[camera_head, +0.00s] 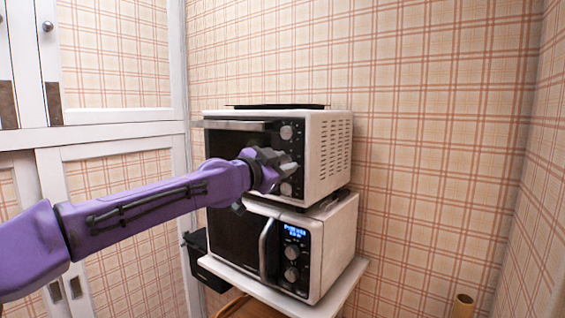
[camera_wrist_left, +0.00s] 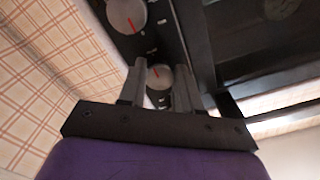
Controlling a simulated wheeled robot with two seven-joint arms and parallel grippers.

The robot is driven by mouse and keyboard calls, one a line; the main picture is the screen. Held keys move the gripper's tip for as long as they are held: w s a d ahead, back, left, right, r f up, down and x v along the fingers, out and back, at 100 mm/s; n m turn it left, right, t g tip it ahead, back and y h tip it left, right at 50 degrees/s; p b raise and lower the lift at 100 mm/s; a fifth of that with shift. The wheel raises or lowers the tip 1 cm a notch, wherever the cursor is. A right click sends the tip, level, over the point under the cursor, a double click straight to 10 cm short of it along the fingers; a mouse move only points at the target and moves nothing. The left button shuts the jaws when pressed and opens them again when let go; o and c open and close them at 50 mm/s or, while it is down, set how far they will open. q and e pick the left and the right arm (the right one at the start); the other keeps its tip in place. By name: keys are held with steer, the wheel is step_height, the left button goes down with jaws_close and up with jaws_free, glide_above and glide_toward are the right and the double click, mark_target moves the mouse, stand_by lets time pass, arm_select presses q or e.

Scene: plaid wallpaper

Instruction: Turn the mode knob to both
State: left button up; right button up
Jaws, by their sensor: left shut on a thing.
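The white toaster oven (camera_head: 325,160) has a black front panel with a column of round grey knobs. My left gripper (camera_head: 287,164) is at this middle part. In the left wrist view, my left gripper (camera_wrist_left: 160,88) has its fingers on either side of a knob (camera_wrist_left: 160,76) with a red mark and is shut on it. Another knob (camera_wrist_left: 127,14) with a red mark is beyond it. The panel labels are too small to read. My right gripper is not in view.
The toaster oven stands on a white microwave (camera_head: 332,245) with a lit blue display, on a white shelf (camera_head: 350,280). A dark flat item (camera_head: 278,106) lies on top of the oven. White cabinets (camera_head: 120,140) stand at left.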

arm_select(q)
steer(key=shift+f, duration=0.2)
stand_by(0.3)
steer(key=o, duration=1)
steer(key=shift+o, duration=0.2)
steer(key=shift+r, duration=0.1)
steer(key=b+v, duration=0.5)
steer(key=v, duration=0.5)
steer(key=shift+s+a, duration=0.15)
steer(key=shift+s, duration=0.1)
